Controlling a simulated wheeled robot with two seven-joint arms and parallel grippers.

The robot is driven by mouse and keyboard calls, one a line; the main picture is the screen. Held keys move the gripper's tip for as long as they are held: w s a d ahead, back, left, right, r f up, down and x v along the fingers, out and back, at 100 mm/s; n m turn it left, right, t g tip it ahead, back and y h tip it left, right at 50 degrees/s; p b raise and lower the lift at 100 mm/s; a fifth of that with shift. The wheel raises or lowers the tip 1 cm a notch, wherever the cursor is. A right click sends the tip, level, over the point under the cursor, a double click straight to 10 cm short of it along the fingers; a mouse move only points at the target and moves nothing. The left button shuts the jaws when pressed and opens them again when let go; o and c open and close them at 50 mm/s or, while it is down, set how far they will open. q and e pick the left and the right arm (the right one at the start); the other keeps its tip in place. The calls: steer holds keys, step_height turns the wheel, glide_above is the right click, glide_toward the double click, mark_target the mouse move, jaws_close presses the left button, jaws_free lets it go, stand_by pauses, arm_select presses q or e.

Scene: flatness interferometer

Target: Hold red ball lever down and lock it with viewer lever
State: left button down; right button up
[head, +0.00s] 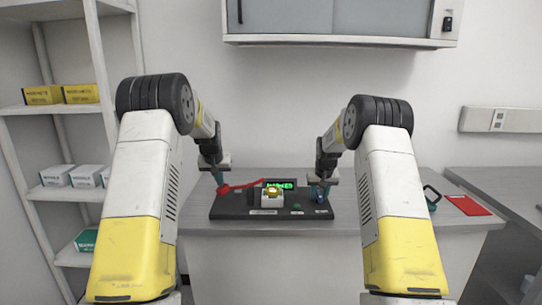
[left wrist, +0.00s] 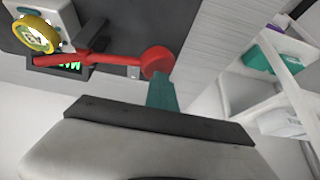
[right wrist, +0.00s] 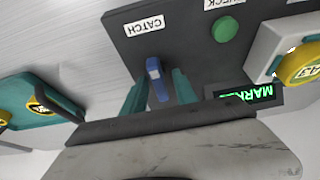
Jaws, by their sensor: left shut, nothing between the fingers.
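The red ball lever (head: 224,189) is at the left end of the black instrument base. Its red arm runs right toward the middle, and its ball (left wrist: 157,62) shows in the left wrist view. My left gripper (left wrist: 162,82) is shut and empty, with its teal fingertips at the ball; I cannot tell if they touch or press it. A blue lever (right wrist: 157,80) stands by the CATCH label at the base's right end; it seems to be the viewer lever. My right gripper (right wrist: 160,88) is open, its two teal fingers on either side of the blue lever, with small gaps.
On the black base (head: 235,211) are a yellow-ringed part on a white block (head: 272,199), a lit green display (head: 281,184) and a green button (right wrist: 226,29). A red tablet-like item (head: 467,205) and a teal-and-black item (head: 431,197) lie to the right. Shelves stand left.

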arm_select(q)
steer(key=shift+d+f, duration=0.4)
steer(key=shift+f, duration=0.05)
arm_select(e)
steer(key=c, duration=0.7)
steer(key=n+y, duration=0.1)
steer(key=n, duration=0.1)
steer(key=shift+d+n, duration=0.15)
steer(key=shift+n, duration=0.25)
steer(key=shift+c, duration=0.2)
steer(key=shift+a+n+y, duration=0.2)
steer(key=shift+n+y, duration=0.2)
steer(key=shift+n, duration=0.6)
steer(key=n+g+y, duration=0.1)
steer(key=n, duration=0.1)
steer(key=shift+d+n, duration=0.1)
steer(key=shift+n, duration=0.3)
steer(key=shift+n+g+y, duration=0.3)
steer(key=shift+n, duration=0.7)
